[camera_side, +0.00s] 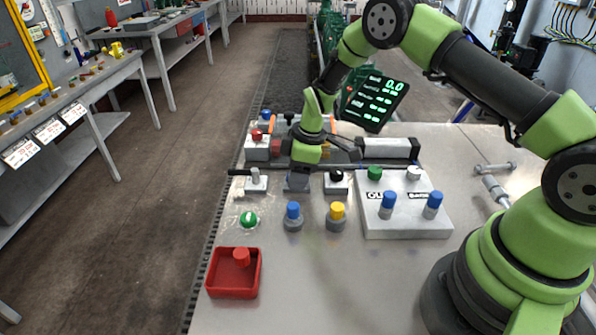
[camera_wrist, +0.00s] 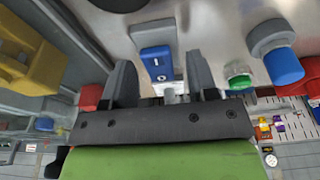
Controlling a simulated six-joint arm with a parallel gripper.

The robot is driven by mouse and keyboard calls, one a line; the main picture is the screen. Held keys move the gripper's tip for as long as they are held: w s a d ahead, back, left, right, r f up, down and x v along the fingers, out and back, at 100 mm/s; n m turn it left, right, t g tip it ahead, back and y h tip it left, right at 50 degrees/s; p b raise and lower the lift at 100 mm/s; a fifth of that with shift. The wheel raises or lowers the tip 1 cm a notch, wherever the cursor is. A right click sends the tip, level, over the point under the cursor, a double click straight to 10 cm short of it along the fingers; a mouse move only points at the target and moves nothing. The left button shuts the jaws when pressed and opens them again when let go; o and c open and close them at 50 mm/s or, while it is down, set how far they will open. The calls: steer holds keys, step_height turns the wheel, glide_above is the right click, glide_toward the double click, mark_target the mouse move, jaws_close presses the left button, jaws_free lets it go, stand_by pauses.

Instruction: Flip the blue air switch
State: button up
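The blue air switch (camera_wrist: 158,64) shows in the wrist view as a blue rocker marked with a line and a circle, on a pale grey base. My gripper (camera_wrist: 160,60) is open, with one dark finger on each side of the switch and nothing visibly held. I cannot tell whether a finger touches it or which way the rocker is tilted. In the side view my gripper (camera_side: 297,178) points down over the workbench, and I cannot pick out the blue rocker there.
Blue (camera_side: 293,212) and yellow (camera_side: 337,213) knobs and a green round knob (camera_side: 249,219) stand in front of my gripper. A black-topped switch (camera_side: 337,181) is close on its right, a lever switch (camera_side: 256,181) on its left. A red tray (camera_side: 220,285) sits front left.

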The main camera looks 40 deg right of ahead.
steer(key=v, duration=1)
steer(key=shift+g+h, duration=0.9)
steer(key=f, duration=0.3)
steer(key=w+a+f, duration=0.1)
steer(key=f, duration=0.5)
steer(key=shift+w+a+f, duration=0.25)
steer(key=shift+w+a, duration=0.1)
